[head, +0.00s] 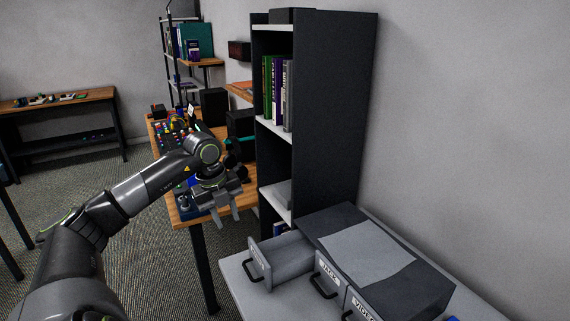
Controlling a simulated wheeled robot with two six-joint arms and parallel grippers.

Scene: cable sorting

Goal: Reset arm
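My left gripper (225,222) hangs at the end of my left arm, which reaches in from the left. Its two fingers point down and stand apart, with nothing visible between them. It is near the front end of the wooden desk, to the left of the drawer unit. The grey drawer unit (437,289) lies on a light table at the lower right. Its left drawer (260,262) is pulled out; the other visible drawers, one labelled VIDEO, look shut. The open drawer's contents cannot be made out. My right gripper is out of view.
A tall dark bookshelf (335,110) with books stands behind the drawer unit. The wooden desk (180,213) holds dark speaker-like boxes (214,106) and colourful small items. Another table (70,101) stands at the far left. The carpet (130,240) between is open floor.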

